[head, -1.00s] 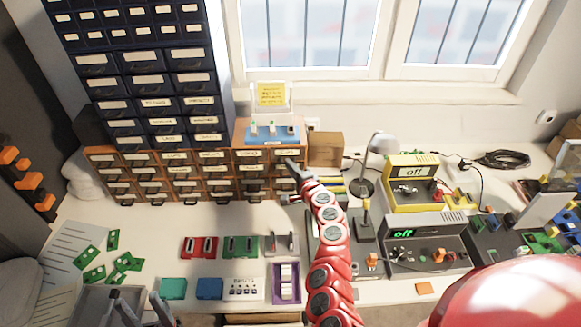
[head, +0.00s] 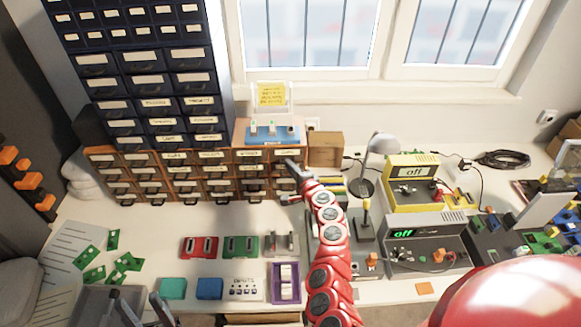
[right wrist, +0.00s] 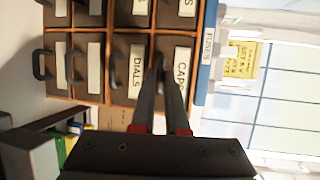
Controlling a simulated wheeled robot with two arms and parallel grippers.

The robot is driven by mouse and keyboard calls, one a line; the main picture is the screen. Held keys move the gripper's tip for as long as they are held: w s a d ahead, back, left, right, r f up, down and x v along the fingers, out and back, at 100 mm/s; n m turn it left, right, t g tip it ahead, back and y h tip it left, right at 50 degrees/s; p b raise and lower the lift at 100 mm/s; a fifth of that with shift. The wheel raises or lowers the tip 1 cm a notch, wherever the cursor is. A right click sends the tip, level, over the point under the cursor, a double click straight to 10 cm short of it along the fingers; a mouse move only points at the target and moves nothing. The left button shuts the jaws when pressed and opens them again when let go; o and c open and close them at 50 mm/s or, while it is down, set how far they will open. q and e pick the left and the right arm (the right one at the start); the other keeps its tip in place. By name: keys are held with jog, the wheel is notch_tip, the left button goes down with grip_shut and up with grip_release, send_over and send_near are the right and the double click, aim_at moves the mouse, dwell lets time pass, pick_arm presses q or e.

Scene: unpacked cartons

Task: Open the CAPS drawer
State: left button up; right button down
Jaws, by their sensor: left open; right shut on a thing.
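The CAPS drawer (right wrist: 187,52) is in the top row of a wooden drawer cabinet, at its right end, and has a white label. In the right wrist view the cabinet appears turned on its side, and the drawer front looks about flush. My right gripper (right wrist: 160,66) is shut at the handle beside the CAPS label; the fingers hide most of the handle. In the head view my right gripper (head: 287,181) is at the right end of the cabinet (head: 205,172). My left gripper (head: 140,308) is open and empty at the lower left, over the table's front.
The DIALS drawer (right wrist: 136,88) is directly below CAPS. Bare table lies before the cabinet, with red and green parts (head: 240,246) further forward.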

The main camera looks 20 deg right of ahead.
jog(key=s+a, duration=0.3)
jog(key=s, duration=0.7)
jog(key=shift+s, duration=0.35)
jog(key=c, duration=0.9)
grip_release()
jog(key=p+v, duration=0.1)
jog(key=v, duration=1.6)
jog(key=shift+s+a, duration=0.1)
jog(key=shift+s, duration=0.1)
